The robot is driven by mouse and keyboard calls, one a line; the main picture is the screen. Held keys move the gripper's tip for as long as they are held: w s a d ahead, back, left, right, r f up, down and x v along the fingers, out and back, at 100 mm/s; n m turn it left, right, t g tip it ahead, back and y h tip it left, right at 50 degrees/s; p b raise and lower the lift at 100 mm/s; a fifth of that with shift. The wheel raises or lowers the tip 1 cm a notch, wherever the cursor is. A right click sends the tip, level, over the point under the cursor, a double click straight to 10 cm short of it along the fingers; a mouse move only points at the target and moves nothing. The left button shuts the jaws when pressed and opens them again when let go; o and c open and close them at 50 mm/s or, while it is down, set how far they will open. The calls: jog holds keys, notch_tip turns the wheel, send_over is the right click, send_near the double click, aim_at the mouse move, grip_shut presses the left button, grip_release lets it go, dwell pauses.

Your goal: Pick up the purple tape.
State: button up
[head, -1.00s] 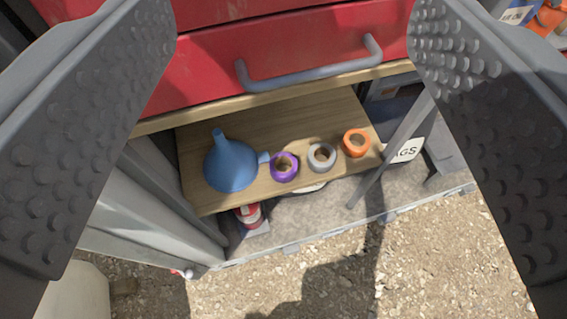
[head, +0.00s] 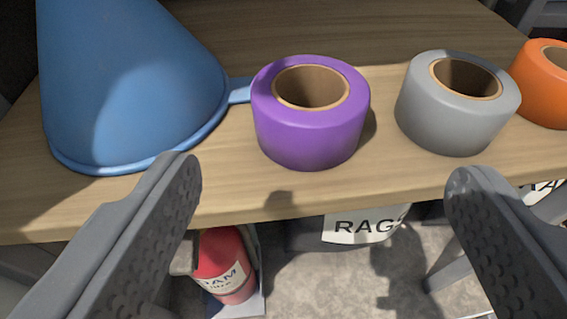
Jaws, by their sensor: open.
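The purple tape (head: 312,138) is a thick roll with a brown cardboard core. It lies flat near the front edge of the wooden shelf (head: 260,194). My gripper (head: 322,185) is open and empty, with one finger at the lower left and the other at the lower right. All of the tape's front and top is visible.
A blue funnel (head: 125,90) stands close to the left of the tape, its tab reaching the roll. A grey tape (head: 455,120) sits to the right, then an orange tape (head: 545,90). Below the shelf are a red canister (head: 222,255) and a bin labelled RAGS (head: 365,226).

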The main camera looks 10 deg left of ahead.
aim_at(311, 65)
jog(key=p+x, duration=0.4)
jog(key=x, duration=0.4)
jog(key=shift+w+f, duration=0.1)
jog(key=shift+w, duration=0.1)
jog(key=shift+a+x, duration=0.2)
jog(key=shift+x, duration=2)
jog(key=shift+w+f, duration=0.15)
jog(key=shift+w, duration=0.3)
jog(key=c, duration=0.8)
